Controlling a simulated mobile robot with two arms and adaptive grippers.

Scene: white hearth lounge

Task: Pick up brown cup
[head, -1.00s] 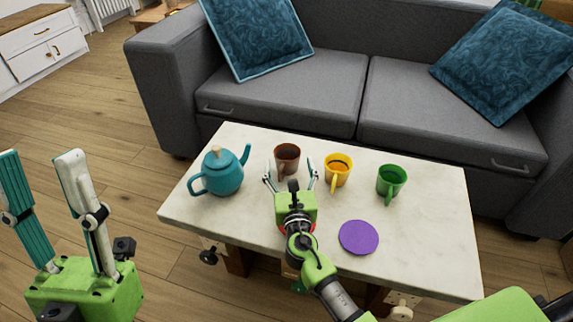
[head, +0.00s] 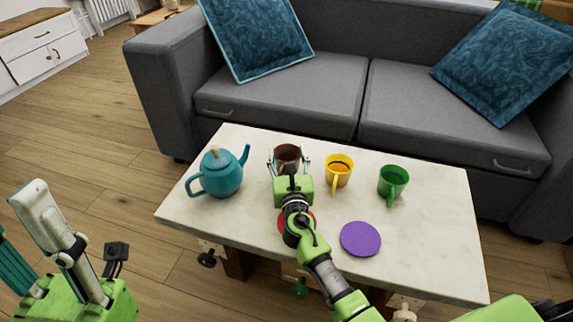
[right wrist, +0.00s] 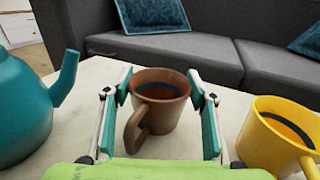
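The brown cup (head: 287,154) stands upright on the white table, with dark liquid in it. My right gripper (head: 289,160) is at the cup, its fingers on either side of it. In the right wrist view the brown cup (right wrist: 158,98) sits between the two teal finger pads of my right gripper (right wrist: 164,98), its handle towards me and to the left. The fingers are spread, and small gaps seem to show beside the cup. My left gripper (head: 40,245) is at the lower left, away from the table, partly cut off by the frame edge.
A teal teapot (head: 221,173) stands left of the brown cup. A yellow cup (head: 339,170) and a green cup (head: 393,181) stand to its right. A purple disc (head: 360,239) and a mostly hidden red disc lie on the white table (head: 430,255). A grey sofa (head: 290,95) is behind.

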